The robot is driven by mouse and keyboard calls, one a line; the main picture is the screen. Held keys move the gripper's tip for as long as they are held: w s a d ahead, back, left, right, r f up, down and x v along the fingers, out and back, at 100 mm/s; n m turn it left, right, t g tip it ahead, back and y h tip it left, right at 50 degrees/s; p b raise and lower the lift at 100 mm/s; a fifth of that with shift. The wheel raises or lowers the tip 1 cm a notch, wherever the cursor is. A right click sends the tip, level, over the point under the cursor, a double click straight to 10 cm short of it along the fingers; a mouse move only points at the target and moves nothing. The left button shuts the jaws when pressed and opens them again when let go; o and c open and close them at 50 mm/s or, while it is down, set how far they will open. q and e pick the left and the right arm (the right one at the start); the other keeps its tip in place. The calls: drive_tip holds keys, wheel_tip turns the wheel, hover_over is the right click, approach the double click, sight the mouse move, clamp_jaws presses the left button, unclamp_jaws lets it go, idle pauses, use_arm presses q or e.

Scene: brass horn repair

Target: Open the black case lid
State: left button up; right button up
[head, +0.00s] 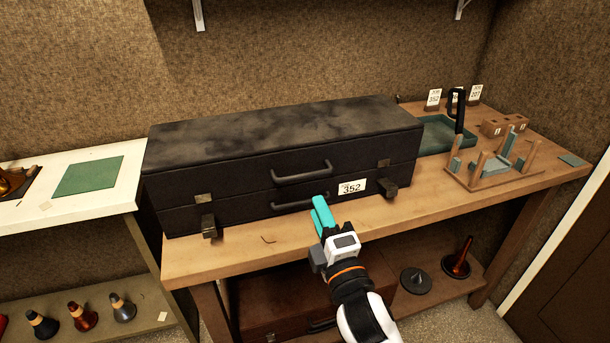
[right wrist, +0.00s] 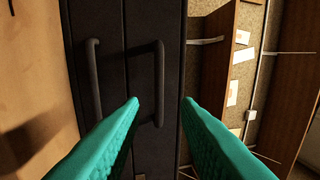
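The black case (head: 280,140) lies on the wooden bench with its lid down. A lid handle (head: 302,173) sits above a lower handle (head: 300,202) on its front. Two latch pieces (head: 208,226) (head: 390,190) stand on the lower half, apart from the brass plates on the lid. My right gripper (head: 322,214) is in front of the case, below the lid handle in the picture. In the right wrist view its teal fingers (right wrist: 161,104) are apart. The lid handle (right wrist: 159,85) shows ahead between the tips; contact cannot be told. My left gripper is not in view.
A white tag 352 (head: 352,187) is on the case front. Right of the case are a green tray (head: 436,133), a black hook-shaped stand (head: 458,110) and a wooden pegged rack (head: 490,180). A brown case (head: 275,295) lies on the shelf below. The bench front strip is mostly clear.

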sight(305, 174)
drive_tip(key=p+x, duration=0.1)
drive_tip(key=x, duration=0.9)
drive_tip(key=shift+f, duration=0.1)
clamp_jaws()
